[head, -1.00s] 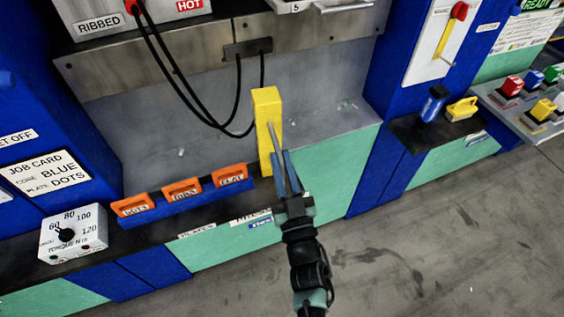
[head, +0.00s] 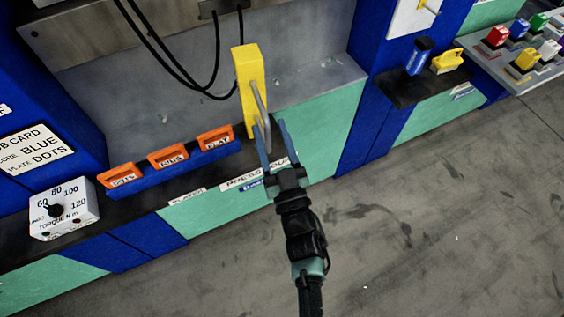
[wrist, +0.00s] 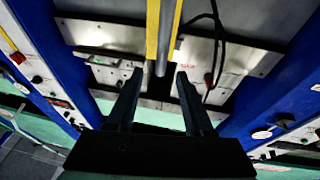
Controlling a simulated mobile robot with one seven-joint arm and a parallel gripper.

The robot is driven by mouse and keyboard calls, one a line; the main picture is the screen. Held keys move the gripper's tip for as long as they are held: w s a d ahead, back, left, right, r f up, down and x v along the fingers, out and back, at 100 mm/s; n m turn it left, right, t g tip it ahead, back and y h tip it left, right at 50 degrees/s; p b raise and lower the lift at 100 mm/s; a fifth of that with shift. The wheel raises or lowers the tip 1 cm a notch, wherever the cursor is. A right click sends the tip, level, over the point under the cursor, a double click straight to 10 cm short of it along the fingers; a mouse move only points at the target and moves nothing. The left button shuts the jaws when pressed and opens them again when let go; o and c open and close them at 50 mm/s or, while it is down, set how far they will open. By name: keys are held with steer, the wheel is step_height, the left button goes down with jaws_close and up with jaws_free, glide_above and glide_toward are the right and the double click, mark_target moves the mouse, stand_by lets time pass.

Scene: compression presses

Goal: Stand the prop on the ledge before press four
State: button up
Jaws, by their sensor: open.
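The prop is a tall yellow block (head: 246,85) with a grey rod at its front. It stands upright at the right end of the orange-handled rack, at the dark ledge (head: 190,182) whose front label partly reads "PRESS FOUR". My gripper (head: 270,128) is open in front of the prop's lower part, with the grey rod reaching down near the fingers. In the wrist view, the prop (wrist: 152,30) and its rod lie ahead, in line with the gap between the open fingers (wrist: 157,80). Contact cannot be told. The prop's foot is partly hidden.
A blue rack (head: 180,180) with orange-handled plates sits left of the prop, beside a torque box (head: 64,208). Black cables hang behind. The floor in front is clear.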

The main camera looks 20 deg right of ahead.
steer(key=b+v, duration=0.1)
steer(key=v, duration=0.9)
steer(key=w+a+r+m+t+h, duration=0.1)
steer(key=w+r, duration=0.2)
steer(key=r, duration=0.7)
steer(key=w+r+t+h+p, duration=0.1)
steer(key=w+r, duration=0.3)
steer(key=r, duration=0.6)
steer(key=w+a+r+m+t+h, duration=0.1)
steer(key=w+r, duration=0.2)
steer(key=r, duration=0.7)
steer(key=s+a+r+n+t+y, duration=0.1)
steer(key=s+a+r, duration=0.2)
steer(key=r, duration=0.6)
steer(key=s+a+r+n+t+y+p, duration=0.1)
steer(key=s+a+r, duration=0.3)
steer(key=r, duration=0.5)
steer(key=s+a+r+n+t+y, duration=0.1)
steer(key=s+a+r+y, duration=0.2)
steer(key=r, duration=0.7)
steer(key=shift+s+a, duration=0.15)
steer(key=shift+a, duration=0.35)
